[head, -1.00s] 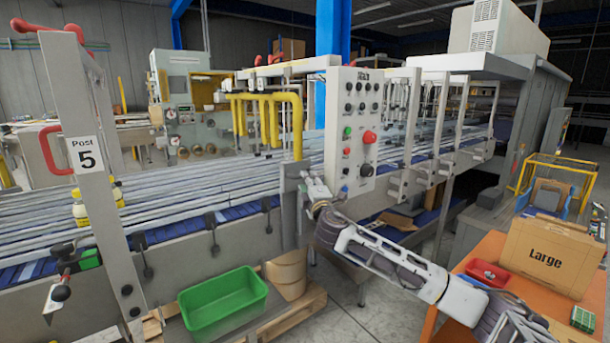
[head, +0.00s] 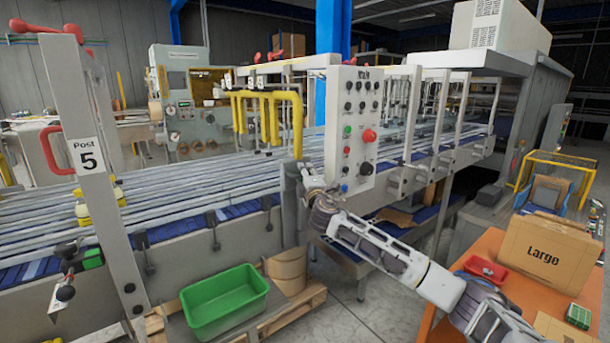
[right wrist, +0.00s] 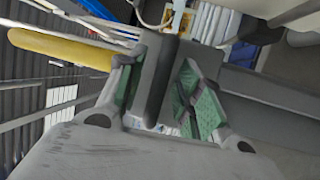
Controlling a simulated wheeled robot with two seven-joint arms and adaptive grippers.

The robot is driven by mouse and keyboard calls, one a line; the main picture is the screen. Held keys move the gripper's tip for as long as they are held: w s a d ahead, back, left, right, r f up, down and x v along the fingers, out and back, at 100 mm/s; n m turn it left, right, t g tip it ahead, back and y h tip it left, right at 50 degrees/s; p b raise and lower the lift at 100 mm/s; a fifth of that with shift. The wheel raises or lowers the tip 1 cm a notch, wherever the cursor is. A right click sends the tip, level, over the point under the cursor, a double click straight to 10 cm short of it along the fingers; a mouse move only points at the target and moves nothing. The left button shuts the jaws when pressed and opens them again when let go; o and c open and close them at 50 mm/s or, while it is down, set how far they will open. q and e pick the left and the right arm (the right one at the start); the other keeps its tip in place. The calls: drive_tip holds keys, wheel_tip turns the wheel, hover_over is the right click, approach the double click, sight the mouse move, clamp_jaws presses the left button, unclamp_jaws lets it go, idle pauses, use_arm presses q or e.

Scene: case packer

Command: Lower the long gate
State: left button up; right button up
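A set of bent yellow bars (head: 265,118) stands over the conveyor, left of the control panel. One longer yellow bar (head: 297,125) hangs down at the right end. Which part is the long gate is not clear. My right gripper (head: 306,172) is at a grey post below that longer bar, beside the control panel (head: 354,130). In the right wrist view its green-padded fingers (right wrist: 160,95) stand apart on either side of a dark grey upright part (right wrist: 157,78), with a gap at the right pad. A yellow bar (right wrist: 60,48) lies left of the fingers. My left gripper is not in view.
A green bin (head: 224,302) is on a pallet below the conveyor. An orange table (head: 488,250) with a box marked Large (head: 543,255) and a red tray (head: 484,267) is at the right.

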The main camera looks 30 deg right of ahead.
clamp_jaws()
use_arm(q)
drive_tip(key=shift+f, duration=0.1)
use_arm(e)
drive_tip(key=shift+f, duration=0.15)
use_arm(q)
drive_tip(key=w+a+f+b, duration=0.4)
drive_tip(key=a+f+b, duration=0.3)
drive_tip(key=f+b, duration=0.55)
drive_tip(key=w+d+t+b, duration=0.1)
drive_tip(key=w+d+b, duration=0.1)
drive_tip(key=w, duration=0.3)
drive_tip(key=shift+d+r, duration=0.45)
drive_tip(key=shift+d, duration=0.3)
use_arm(e)
wheel_tip(320, 180, down, 20)
drive_tip(key=shift+r, duration=0.25)
